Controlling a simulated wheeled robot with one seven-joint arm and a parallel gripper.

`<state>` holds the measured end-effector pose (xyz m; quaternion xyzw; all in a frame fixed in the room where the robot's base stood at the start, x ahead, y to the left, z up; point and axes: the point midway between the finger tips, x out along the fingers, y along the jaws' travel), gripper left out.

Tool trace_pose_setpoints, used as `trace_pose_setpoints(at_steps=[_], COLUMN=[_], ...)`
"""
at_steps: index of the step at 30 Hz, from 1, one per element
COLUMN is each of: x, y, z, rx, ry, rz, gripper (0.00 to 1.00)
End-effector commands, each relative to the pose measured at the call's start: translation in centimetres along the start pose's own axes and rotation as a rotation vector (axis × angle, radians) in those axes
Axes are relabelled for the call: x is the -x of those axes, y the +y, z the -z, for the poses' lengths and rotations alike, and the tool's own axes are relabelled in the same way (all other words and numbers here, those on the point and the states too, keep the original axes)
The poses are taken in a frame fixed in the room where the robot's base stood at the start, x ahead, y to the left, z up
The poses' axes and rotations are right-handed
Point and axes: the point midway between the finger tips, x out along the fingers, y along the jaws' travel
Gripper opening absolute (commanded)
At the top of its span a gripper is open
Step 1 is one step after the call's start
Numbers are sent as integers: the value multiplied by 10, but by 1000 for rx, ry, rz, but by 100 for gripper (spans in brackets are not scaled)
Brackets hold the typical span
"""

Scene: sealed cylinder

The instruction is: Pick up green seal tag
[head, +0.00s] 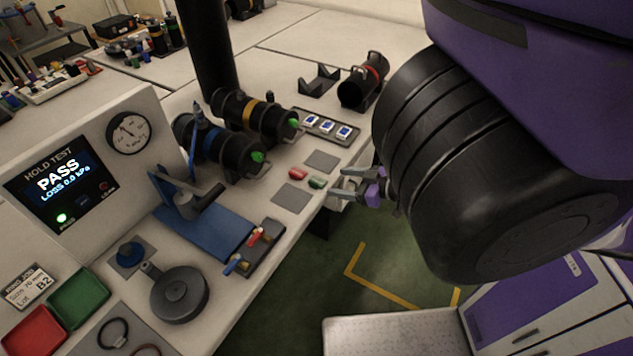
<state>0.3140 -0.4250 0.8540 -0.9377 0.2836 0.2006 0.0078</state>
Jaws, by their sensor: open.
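Grey pads (291,197) lie around the tags. A tester (75,185) showing PASS stands left.

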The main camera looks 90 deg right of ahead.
Motion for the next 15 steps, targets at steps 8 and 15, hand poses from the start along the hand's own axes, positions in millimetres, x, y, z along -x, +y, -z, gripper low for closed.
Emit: trace_pose_setpoints(at_steps=[8,15], x=[-10,-34], y=[-3,-4], z=[-2,1], rx=[-106,-103], ry=[0,0], rz=[12,12], gripper=[67,67])
